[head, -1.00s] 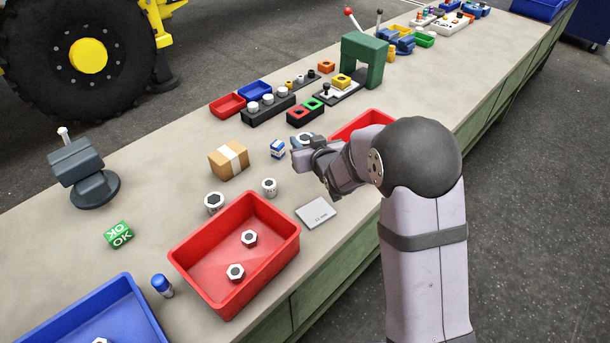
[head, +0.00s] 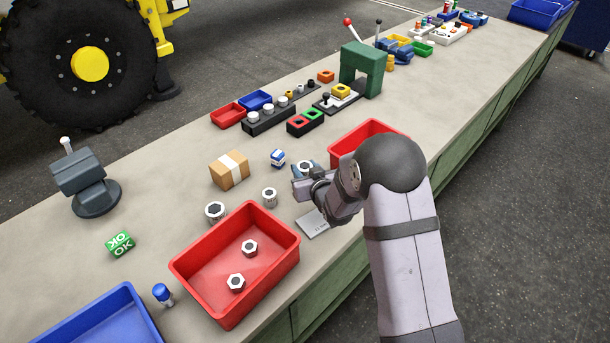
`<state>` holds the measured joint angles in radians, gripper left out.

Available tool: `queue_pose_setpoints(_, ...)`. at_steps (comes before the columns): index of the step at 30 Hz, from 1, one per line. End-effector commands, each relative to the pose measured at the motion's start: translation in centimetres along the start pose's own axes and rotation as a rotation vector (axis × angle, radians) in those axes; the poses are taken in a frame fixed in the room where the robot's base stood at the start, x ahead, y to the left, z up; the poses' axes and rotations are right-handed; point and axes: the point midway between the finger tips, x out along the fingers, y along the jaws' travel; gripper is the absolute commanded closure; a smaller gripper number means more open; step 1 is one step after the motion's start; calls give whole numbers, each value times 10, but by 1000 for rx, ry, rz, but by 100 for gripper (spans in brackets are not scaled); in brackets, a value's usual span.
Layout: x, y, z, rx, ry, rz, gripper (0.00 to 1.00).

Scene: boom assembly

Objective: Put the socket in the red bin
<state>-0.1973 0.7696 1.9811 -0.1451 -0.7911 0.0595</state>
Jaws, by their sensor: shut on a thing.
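My gripper (head: 304,176) is shut on a socket (head: 305,166), a silvery ring with a dark opening, above the bench beside the grey card. The finger contact is partly hidden. Two other sockets stand on the bench: one (head: 215,210) at the near red bin's back-left corner, one (head: 269,197) just behind its back edge. The near red bin (head: 190,292) is to the lower left of my gripper and holds two hex-topped pieces (head: 249,247). Another red bin (head: 372,128) lies behind my arm, partly hidden.
A cardboard box (head: 229,170) and a small blue-white box (head: 277,158) stand left of my gripper. A card (head: 312,225) lies below it. A blue bin (head: 100,316), blue-capped bottle (head: 162,294) and green OK block (head: 120,243) are at left. A green arch (head: 361,68) stands farther back.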

Motion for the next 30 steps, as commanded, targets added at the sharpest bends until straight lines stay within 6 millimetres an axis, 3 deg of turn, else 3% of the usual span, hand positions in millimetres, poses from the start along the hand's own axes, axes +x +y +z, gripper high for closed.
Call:
queue_pose_setpoints(7, 9, 0, 22, 0, 0, 0, 92)
queue_pose_setpoints(24, 13, 0, 31, 0, 2, 0, 92)
queue_pose_setpoints(25, 12, 0, 31, 0, 0, 0, 58)
queue_pose_setpoints(27, 12, 0, 30, 0, -1, 0, 46)
queue_pose_setpoints(30, 12, 0, 30, 0, -1, 0, 46)
